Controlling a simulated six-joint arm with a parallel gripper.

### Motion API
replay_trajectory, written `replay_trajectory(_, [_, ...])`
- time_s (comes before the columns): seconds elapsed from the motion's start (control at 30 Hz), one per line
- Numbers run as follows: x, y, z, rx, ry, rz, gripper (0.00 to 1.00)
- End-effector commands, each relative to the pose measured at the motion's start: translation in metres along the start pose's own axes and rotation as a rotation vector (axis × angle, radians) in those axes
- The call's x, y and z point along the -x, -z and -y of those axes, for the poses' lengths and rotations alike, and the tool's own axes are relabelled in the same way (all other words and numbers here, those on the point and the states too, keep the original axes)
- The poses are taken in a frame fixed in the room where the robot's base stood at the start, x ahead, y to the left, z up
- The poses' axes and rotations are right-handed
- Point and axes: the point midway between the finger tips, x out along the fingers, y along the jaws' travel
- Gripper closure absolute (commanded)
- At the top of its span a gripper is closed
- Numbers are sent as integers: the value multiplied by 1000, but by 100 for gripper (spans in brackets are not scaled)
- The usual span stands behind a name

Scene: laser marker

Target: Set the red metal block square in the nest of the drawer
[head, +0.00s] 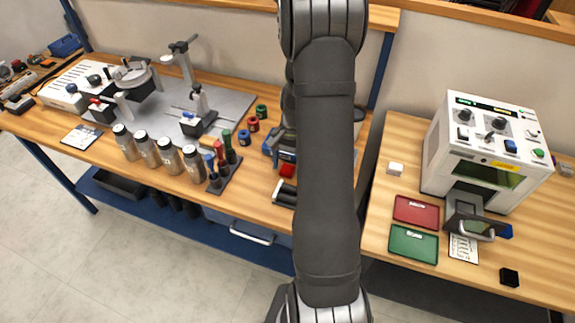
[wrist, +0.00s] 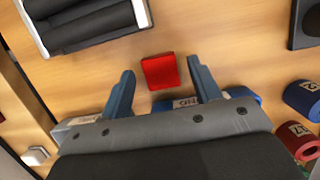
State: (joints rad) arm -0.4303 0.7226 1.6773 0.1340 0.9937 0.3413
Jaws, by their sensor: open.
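The red metal block (wrist: 159,72) lies on the wooden bench in the wrist view, its top facing the camera. It shows partly beside my arm in the head view (head: 288,171). My gripper (wrist: 160,69) is open, with one blue finger on each side of the block and gaps between. Its jaws are largely hidden behind my arm in the head view. The white marking machine (head: 490,150) stands on the right bench, with a grey drawer-like part (head: 465,205) out at its front. The nest inside cannot be made out.
A black holder with grey bars (wrist: 85,20) lies near the block. Blue (wrist: 303,97) and red (wrist: 298,138) rings are at the right of the wrist view. Red (head: 416,212) and green (head: 413,244) trays lie left of the drawer. A gap separates the benches.

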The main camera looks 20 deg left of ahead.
Motion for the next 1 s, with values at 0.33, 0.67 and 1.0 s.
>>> replay_trajectory(0.33, [72, 1, 0, 0, 3, -6, 43])
replay_trajectory(0.67, [114, 0, 0, -1, 1, -3, 54])
replay_trajectory(1.0, [116, 0, 0, 0, 1, -1, 54])
